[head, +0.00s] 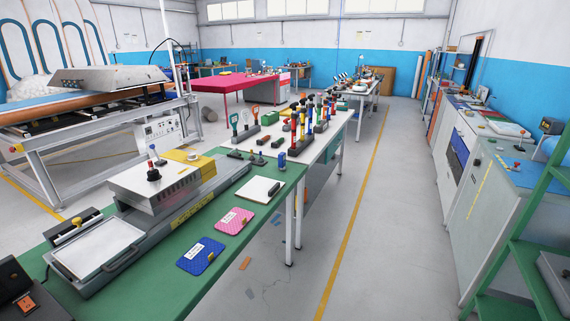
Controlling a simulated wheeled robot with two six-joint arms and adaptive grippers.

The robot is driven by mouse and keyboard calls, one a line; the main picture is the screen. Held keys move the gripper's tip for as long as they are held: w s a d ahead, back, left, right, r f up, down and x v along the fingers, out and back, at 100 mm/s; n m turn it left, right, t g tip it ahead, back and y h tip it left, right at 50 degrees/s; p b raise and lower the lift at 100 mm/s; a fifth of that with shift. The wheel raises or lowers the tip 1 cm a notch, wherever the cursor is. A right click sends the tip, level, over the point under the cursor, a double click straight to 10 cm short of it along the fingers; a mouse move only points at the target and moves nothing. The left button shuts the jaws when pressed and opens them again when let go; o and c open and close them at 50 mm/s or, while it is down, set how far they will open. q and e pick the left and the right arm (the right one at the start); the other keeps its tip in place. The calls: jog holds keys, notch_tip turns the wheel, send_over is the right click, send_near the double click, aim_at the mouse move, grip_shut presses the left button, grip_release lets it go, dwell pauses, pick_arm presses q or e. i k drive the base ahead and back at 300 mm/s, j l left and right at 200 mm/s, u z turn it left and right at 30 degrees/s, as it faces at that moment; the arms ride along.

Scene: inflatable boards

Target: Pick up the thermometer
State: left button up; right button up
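I cannot pick out a thermometer with certainty in the head view. A green-topped workbench (222,245) runs from the lower left toward the middle and carries several small items. A grey press-like machine (160,185) with a tray (97,246) stands on it. A black device with orange parts (22,295) lies at the lower left edge, partly cut off. A small blue object (282,160) stands at the bench's far end. Neither of my grippers is in view.
A white notepad (258,189), a pink pad (234,221) and a blue pad (200,255) lie on the bench's right side. A further table (336,122) holds several coloured tools. The aisle floor (375,215) is clear; a green shelf frame (518,225) stands at the right.

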aim_at(283, 156)
jog(key=i+u, duration=0.1)
jog(key=u, duration=0.25)
jog(key=l+u, duration=0.1)
jog(key=u, duration=0.25)
jog(key=i+l+u, duration=0.15)
jog(key=u, duration=0.25)
jog(key=i+l+u, duration=0.15)
jog(key=l, duration=0.35)
jog(key=i+l+u, duration=0.2)
jog(key=l, duration=0.3)
jog(key=i+l+u, duration=0.15)
jog(key=l, duration=0.4)
jog(key=i+l+u, duration=0.2)
jog(key=l, duration=0.35)
jog(key=l+u, duration=0.15)
jog(key=l, duration=0.4)
jog(key=i, duration=0.05)
